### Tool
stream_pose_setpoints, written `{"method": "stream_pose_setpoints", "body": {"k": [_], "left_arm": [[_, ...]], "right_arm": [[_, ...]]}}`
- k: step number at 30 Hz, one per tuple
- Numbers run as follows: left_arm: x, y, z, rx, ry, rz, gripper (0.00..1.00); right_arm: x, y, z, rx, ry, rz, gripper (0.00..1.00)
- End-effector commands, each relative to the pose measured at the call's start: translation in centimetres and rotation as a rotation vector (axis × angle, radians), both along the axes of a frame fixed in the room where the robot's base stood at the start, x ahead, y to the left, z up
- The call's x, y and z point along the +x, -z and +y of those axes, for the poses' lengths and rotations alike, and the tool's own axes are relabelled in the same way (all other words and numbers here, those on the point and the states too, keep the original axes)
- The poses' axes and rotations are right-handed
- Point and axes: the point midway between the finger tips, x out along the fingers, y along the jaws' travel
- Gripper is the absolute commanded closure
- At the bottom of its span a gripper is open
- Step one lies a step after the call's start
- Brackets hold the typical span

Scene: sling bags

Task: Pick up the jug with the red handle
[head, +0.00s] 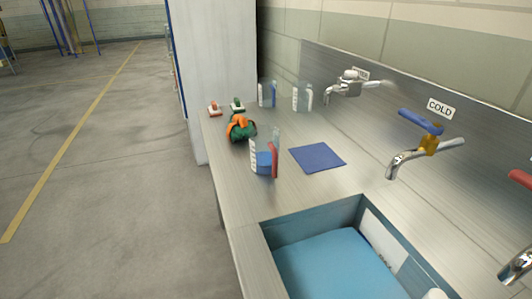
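The jug with the red handle (262,148) stands upright on the metal counter (240,190). It is clear, with blue showing in its lower part, and its red handle is on the right side. Neither of my grippers is in the head view.
A dark blue square mat (317,157) lies right of the jug. A green and orange bundle (241,129) sits behind it to the left. Two more clear jugs (267,94) (302,97) and two small brushes (214,109) (237,105) stand farther back. Taps (410,158) overhang a blue-bottomed sink (335,268).

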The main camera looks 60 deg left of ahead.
Motion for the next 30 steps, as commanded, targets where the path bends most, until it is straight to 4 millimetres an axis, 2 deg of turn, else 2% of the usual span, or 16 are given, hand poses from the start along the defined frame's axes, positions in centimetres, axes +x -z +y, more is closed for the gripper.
{"method": "stream_pose_setpoints", "body": {"k": [10, 21, 30], "left_arm": [[0.00, -0.01, -0.18, -0.008, -0.005, 0.000, 0.57], [-0.02, 0.01, -0.01, 0.000, 0.000, 0.000, 0.01], [-0.05, 0.04, 0.03, 0.001, 0.001, 0.001, 0.00]], "right_arm": [[0.00, 0.00, 0.08, 0.004, 0.002, 0.001, 0.49], [0.00, 0.00, -0.03, -0.001, -0.001, 0.000, 0.49], [0.01, 0.00, -0.16, -0.007, -0.005, -0.001, 0.49]]}}
